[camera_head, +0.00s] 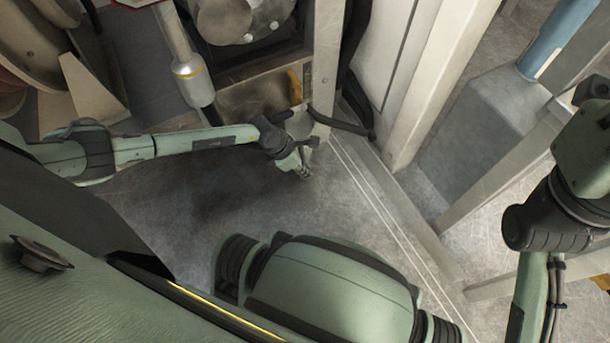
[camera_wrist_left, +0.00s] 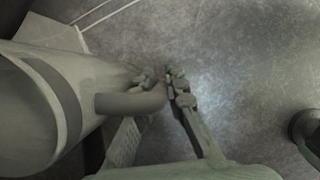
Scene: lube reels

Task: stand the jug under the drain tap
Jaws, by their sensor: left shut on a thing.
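The jug (camera_wrist_left: 35,105) is a grey cylinder with a darker band and a side handle (camera_wrist_left: 128,103), large at the left of the left wrist view. My left gripper (camera_wrist_left: 160,77) is shut on the handle, a finger on each side of it. In the head view, the left gripper (camera_head: 303,172) is beside the frame post, and part of the grey jug (camera_head: 299,122) shows just behind it. Its base is hidden, so I cannot tell whether it touches the floor. A yellow part (camera_head: 295,86) above the jug may be the drain tap; its outlet is not clear.
A metal frame post (camera_head: 325,60) and a black hose (camera_head: 345,124) are close to the jug. A reel (camera_head: 38,40) is at the far left. Grey floor (camera_head: 190,215) in front is clear.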

